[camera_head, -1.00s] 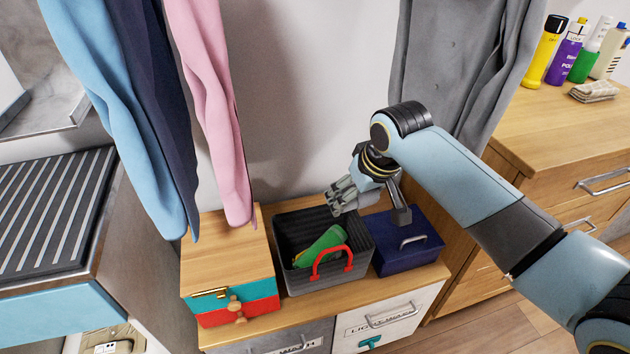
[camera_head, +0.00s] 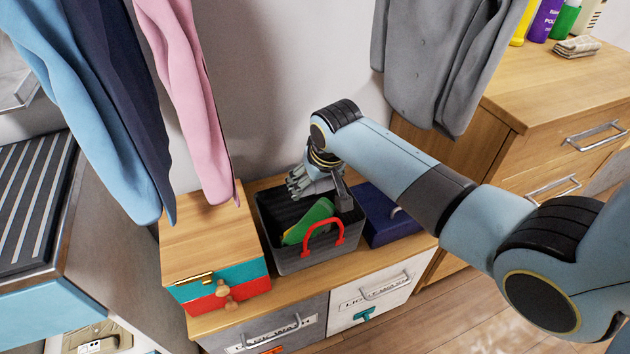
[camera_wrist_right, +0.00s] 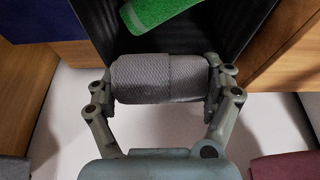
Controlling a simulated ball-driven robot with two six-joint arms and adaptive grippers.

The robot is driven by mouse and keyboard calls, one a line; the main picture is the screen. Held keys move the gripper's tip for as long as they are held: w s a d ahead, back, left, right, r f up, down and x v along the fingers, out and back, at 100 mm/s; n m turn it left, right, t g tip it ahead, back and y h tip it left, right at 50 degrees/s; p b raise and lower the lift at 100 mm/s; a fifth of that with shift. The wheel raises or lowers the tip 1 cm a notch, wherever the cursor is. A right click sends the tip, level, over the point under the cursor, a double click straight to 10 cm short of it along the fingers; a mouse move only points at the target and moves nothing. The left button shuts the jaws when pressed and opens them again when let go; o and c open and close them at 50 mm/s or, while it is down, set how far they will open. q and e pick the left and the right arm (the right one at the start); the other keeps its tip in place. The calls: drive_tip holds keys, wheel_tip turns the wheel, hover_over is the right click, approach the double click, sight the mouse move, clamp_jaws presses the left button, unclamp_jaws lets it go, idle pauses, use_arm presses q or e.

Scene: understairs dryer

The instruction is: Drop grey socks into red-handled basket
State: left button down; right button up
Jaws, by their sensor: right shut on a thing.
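The red-handled basket (camera_head: 305,257) is a dark grey box with a red handle (camera_head: 324,238) at its front, standing on the low wooden unit. A green item (camera_head: 308,220) lies inside it, and also shows in the right wrist view (camera_wrist_right: 160,12). My right gripper (camera_head: 318,192) is over the back part of the basket, reaching in from the right. In the right wrist view it is shut on the rolled grey socks (camera_wrist_right: 160,78), with the dark basket interior (camera_wrist_right: 225,30) beyond. The socks are hidden in the head view. My left gripper is not in view.
A wooden-topped box (camera_head: 205,240) with teal and red front stands left of the basket. A dark blue box (camera_head: 385,215) stands close on its right. Pink, navy and light blue cloths hang at upper left, a grey garment (camera_head: 445,65) at upper right.

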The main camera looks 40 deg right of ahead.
drive_tip(key=o, duration=1)
drive_tip(key=v, duration=1.2)
drive_tip(key=s+f+g, duration=0.5)
drive_tip(key=s+f, duration=1.6)
drive_tip(key=f, duration=0.5)
drive_tip(key=shift+s+d+f+n+t, duration=0.25)
drive_tip(key=shift+s+f+n, duration=0.2)
drive_tip(key=shift+s+f, duration=2.35)
drive_tip(key=shift+s+d+f+n+t, duration=0.35)
drive_tip(key=shift+s+f, duration=1)
drive_tip(key=shift+s, duration=2.95)
drive_tip(key=shift+s+d+f+n+t, duration=0.1)
drive_tip(key=shift+s+f+n, duration=0.5)
drive_tip(key=shift+s+f, duration=2.2)
